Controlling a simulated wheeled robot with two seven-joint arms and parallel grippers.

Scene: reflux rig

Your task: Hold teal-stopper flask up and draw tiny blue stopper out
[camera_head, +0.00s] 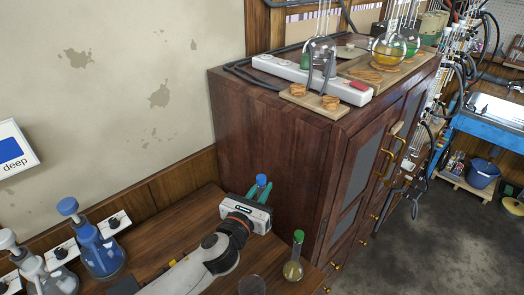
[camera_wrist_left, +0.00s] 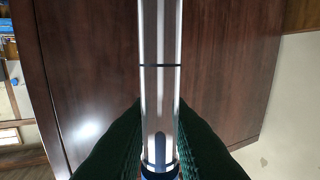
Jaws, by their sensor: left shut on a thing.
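My left gripper (camera_head: 259,193) reaches in over the wooden bench, beside the dark cabinet. Its dark teal fingers are shut on a clear glass tube (camera_wrist_left: 160,95), which fills the middle of the left wrist view. A small blue stopper (camera_head: 262,180) shows just above the fingers in the head view. Whatever hangs below the grip is hidden by the gripper. A small flask (camera_head: 293,270) with yellowish liquid and a green stopper (camera_head: 298,236) stands apart, to the right of my left arm. My right gripper is out of view.
Blue-liquid glassware (camera_head: 101,255) with a blue top stands at the left, beside grey-topped glassware (camera_head: 45,278). The tall wooden cabinet (camera_head: 265,150) closes off the bench behind my gripper. A dark round object (camera_head: 252,285) sits at the bottom edge.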

